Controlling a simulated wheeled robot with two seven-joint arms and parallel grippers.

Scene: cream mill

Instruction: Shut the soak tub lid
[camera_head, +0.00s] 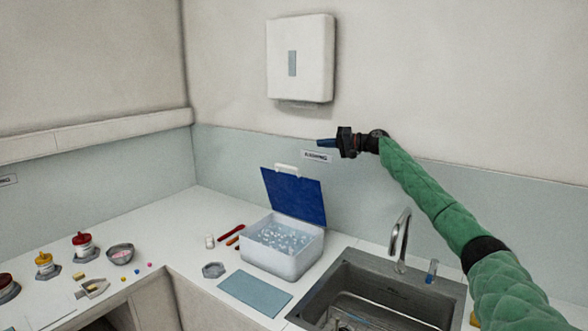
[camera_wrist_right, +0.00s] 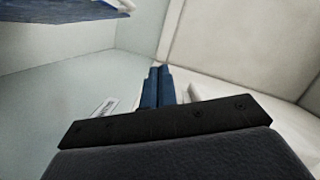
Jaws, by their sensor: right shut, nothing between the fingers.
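The soak tub (camera_head: 282,262) is a pale box on the counter, with bubbly liquid inside. Its blue lid (camera_head: 294,197) stands up open, hinged at the back, with a white handle tab at its top edge. Part of the blue lid also shows at the top left of the right wrist view (camera_wrist_right: 60,8). My right gripper (camera_head: 321,143) is shut and empty, in the air above and to the right of the raised lid, apart from it. Its blue fingers are together in the right wrist view (camera_wrist_right: 157,88). My left gripper is not in view.
A sink (camera_head: 385,296) with a tap (camera_head: 401,238) lies right of the tub. A blue-grey mat (camera_head: 255,292) lies in front. Jars, a bowl (camera_head: 120,254) and small items sit on the left counter. A dispenser (camera_head: 300,60) hangs on the wall above.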

